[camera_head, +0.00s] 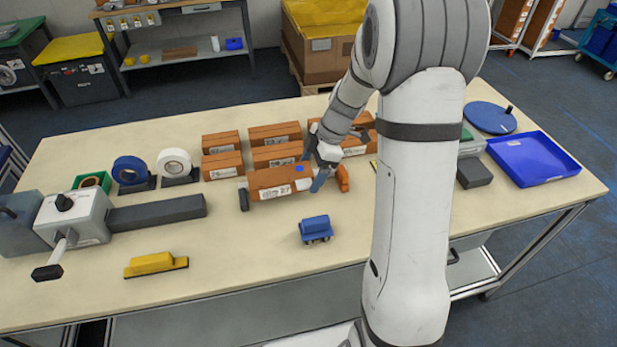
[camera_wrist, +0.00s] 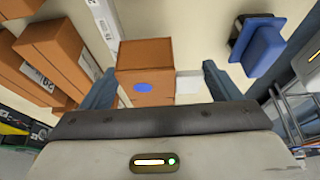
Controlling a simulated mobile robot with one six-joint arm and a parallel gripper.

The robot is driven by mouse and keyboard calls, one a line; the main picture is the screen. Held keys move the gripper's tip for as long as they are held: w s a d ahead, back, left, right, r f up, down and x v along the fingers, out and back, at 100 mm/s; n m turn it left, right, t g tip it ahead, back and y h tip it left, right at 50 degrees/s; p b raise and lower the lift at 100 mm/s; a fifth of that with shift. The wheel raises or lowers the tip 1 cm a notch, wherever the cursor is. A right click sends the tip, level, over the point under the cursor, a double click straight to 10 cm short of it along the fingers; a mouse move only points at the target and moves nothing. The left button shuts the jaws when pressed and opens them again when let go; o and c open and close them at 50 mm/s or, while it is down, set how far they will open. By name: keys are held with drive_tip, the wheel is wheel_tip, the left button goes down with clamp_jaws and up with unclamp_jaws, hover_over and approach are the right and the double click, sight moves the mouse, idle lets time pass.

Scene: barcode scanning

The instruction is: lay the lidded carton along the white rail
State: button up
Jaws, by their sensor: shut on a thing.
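The brown carton, labelled 27 with a blue mark on top, is in the middle of the table area in the head view (camera_head: 270,181). It also shows in the wrist view (camera_wrist: 145,58), between the fingers. My gripper (camera_head: 322,174) is shut on it at its right end; in the wrist view the gripper (camera_wrist: 158,72) has a finger on each side. A white strip, apparently the rail (camera_wrist: 104,22), runs beside the carton in the wrist view. I cannot make the rail out clearly in the head view. Whether the carton touches the table is unclear.
Several brown cartons (camera_head: 222,164) stand in rows behind. A dark block (camera_head: 244,199) is left of the held carton, an orange piece (camera_head: 343,178) right. A blue block (camera_head: 315,229) and a yellow block (camera_head: 155,264) lie in front. A blue tray (camera_head: 533,158) is at right.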

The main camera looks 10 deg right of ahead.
sight(312, 179)
wheel_tip(312, 179, down, 4)
drive_tip(key=shift+r+p, duration=0.15)
drive_tip(key=shift+p, duration=0.15)
drive_tip(key=shift+c, duration=0.3)
drive_tip(key=o, duration=0.9)
drive_tip(key=shift+s, duration=0.1)
drive_tip(key=shift+r, duration=0.1)
drive_tip(key=b+v, duration=0.1)
drive_tip(key=v, duration=1)
drive_tip(key=s+a+r+m+t+h, duration=0.1)
drive_tip(key=s+r+m, duration=0.1)
drive_tip(key=s+m, duration=0.4)
drive_tip(key=s+a+r+m+t+h, duration=0.1)
drive_tip(key=s+a+r+m+h, duration=0.1)
drive_tip(key=s+m, duration=0.4)
drive_tip(key=s+a+r+m+t+h, duration=0.1)
drive_tip(key=s+r+m, duration=0.1)
drive_tip(key=s+m, duration=0.4)
drive_tip(key=shift+s+a, duration=0.15)
drive_tip(key=shift+s, duration=1.8)
